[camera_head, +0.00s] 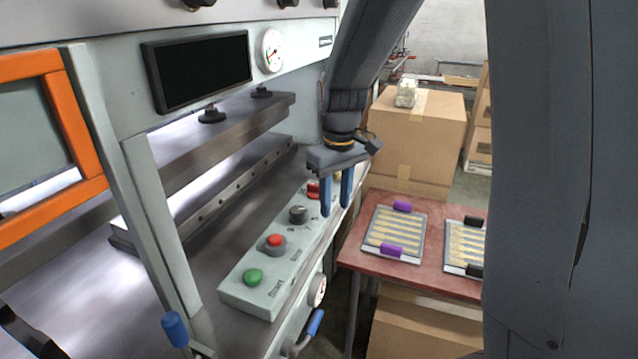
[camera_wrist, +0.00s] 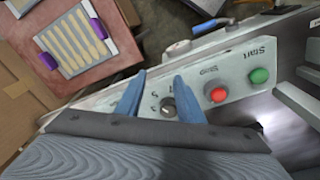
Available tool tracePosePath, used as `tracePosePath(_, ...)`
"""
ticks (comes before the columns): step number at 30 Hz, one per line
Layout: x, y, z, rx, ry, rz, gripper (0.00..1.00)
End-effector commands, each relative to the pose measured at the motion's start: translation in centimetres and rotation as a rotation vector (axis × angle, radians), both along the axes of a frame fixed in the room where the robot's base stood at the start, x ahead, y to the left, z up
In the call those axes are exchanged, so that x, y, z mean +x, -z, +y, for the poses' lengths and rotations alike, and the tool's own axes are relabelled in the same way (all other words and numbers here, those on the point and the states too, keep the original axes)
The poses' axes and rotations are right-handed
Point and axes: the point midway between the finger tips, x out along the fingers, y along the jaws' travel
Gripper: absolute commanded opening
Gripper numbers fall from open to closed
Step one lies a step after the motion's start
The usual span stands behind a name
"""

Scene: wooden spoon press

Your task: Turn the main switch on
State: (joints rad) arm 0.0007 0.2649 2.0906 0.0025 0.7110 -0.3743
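My gripper (camera_head: 336,208) has its two blue fingers apart and empty, pointing down over the far end of the pale control panel (camera_head: 240,291). It also shows in the wrist view (camera_wrist: 160,76). A red switch (camera_head: 313,187) sits on the panel just left of the fingers in the head view, partly hidden by them. A dark rotary knob (camera_head: 298,213) is nearer. In the wrist view the knob (camera_wrist: 168,107) appears between the fingers, below their tips. The red switch is hidden there. I cannot read which control is labelled main.
A red stop button (camera_head: 274,241) and green start button (camera_head: 253,276) are nearer on the panel. The press plate (camera_head: 220,135) stands left. A red table (camera_head: 362,256) with trays (camera_head: 395,232) of spoons stands right, a cardboard box (camera_head: 420,135) behind.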

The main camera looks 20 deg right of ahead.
Motion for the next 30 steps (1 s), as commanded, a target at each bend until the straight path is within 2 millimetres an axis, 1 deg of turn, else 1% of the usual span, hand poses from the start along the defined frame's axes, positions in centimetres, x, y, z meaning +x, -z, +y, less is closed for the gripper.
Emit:
tracePosePath(1,3.1,0.2,-0.1,-0.004,-0.059,0.008,0.34)
tracePosePath(2,4.7,0.1,-0.2,-0.007,-0.1,0.013,0.34)
tracePosePath(3,6.8,-0.2,-0.2,-0.011,-0.155,0.02,0.34)
tracePosePath(6,11.3,-0.5,-0.3,-0.017,-0.286,0.04,0.34)
tracePosePath(9,14.9,-1.0,-0.3,-0.02,-0.397,0.052,0.34)
tracePosePath(12,17.4,-1.2,-0.3,-0.022,-0.482,0.064,0.34)
tracePosePath(15,18.8,-1.5,-0.3,-0.023,-0.537,0.069,0.34)
tracePosePath(20,19.5,-1.1,-0.2,-0.022,-0.572,0.076,0.34)
tracePosePath(23,19.4,-0.1,-0.2,-0.022,-0.573,0.077,0.34)
tracePosePath(30,19.4,3.6,-0.2,-0.022,-0.572,0.076,0.34)
